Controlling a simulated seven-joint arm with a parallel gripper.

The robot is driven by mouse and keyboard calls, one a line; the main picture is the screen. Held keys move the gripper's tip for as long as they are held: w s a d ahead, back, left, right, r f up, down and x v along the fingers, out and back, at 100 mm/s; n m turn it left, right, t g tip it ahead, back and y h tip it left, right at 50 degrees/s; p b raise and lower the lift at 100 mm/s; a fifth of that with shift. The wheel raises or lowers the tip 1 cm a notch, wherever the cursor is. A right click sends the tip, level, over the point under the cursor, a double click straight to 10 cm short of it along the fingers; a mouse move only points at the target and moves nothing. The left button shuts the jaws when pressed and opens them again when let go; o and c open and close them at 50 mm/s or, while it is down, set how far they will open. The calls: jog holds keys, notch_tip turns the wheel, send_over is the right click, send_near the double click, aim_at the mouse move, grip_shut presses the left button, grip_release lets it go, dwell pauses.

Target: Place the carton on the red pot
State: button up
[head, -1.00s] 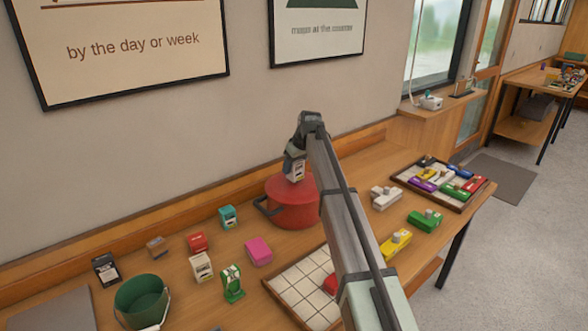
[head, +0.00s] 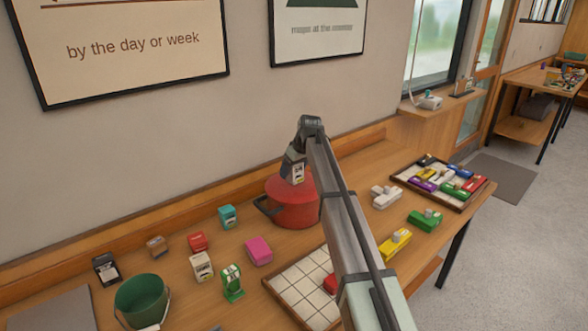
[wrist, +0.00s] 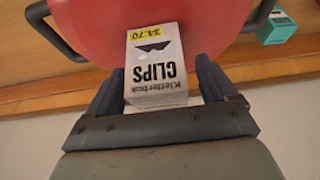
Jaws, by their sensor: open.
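The carton (wrist: 157,62) is a small white box with black "CLIPS" lettering and a yellow price label. It is on top of the red pot (head: 293,207) and also shows in the head view (head: 298,173). In the wrist view the pot (wrist: 200,22) is the red round surface behind the carton. My gripper (wrist: 160,82) is open, with one dark finger on each side of the carton. In the head view my gripper (head: 295,164) is above the pot. The carton's underside and its contact with the pot are hidden.
A teal box (head: 228,217) and a pink box (head: 258,251) stand left of the pot. A green bucket (head: 142,301) is at the front left. A gridded tray (head: 300,287) lies in front, partly behind my arm. The wall is close behind the pot.

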jog(key=shift+r, duration=0.15)
jog(key=v, duration=1.2)
